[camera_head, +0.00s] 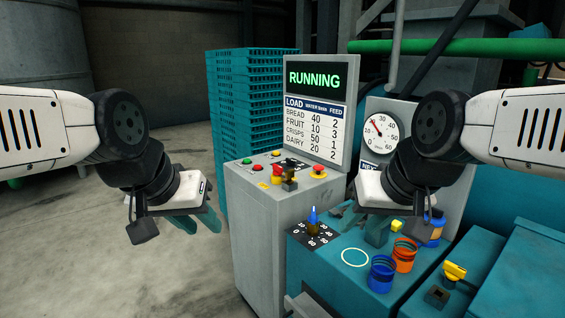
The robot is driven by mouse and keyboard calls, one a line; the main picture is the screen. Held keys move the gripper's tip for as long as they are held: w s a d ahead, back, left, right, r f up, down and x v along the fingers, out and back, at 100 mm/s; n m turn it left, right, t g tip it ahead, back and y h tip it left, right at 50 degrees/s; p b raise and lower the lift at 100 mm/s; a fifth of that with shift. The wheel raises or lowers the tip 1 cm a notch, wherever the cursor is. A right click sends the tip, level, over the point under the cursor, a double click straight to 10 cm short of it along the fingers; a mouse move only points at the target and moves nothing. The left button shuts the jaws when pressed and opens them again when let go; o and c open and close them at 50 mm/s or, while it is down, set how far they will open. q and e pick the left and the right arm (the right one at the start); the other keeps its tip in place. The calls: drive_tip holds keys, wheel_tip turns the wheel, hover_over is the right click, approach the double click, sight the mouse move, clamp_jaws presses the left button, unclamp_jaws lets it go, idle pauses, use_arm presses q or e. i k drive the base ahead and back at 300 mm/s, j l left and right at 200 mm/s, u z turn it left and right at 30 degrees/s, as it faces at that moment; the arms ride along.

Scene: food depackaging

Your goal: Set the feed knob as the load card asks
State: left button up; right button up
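The load card (313,128) stands under a green "RUNNING" display (310,79). It lists water and feed: bread 40, 2; fruit 10, 3; crisps 50, 1; dairy 20, 2. A blue-tipped knob (313,219) stands on a black dial plate marked in tens up to 60. My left gripper (196,222) is open and empty left of the cabinet. My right gripper (363,226) is open and empty above the teal bench.
A round gauge (380,133) with a red needle is behind my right arm. Blue (381,273) and orange (404,255) cups and a yellow-handled part (454,271) sit on the teal units. A red stop button (318,171) is on the cabinet. Teal crates (238,130) stack behind.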

sight(291, 162)
drive_tip(key=j+z, duration=0.35)
drive_tip(key=j, duration=0.9)
drive_tip(key=i+j+z, duration=0.35)
drive_tip(key=i+j, duration=0.25)
drive_tip(key=i, duration=0.15)
drive_tip(key=i+z, duration=0.25)
drive_tip(key=z, duration=0.75)
drive_tip(key=j+u, duration=0.1)
drive_tip(key=u, duration=0.7)
drive_tip(key=i+j, duration=0.4)
drive_tip(key=i+j+z, duration=0.1)
drive_tip(key=i+j, duration=0.3)
drive_tip(key=j, duration=0.2)
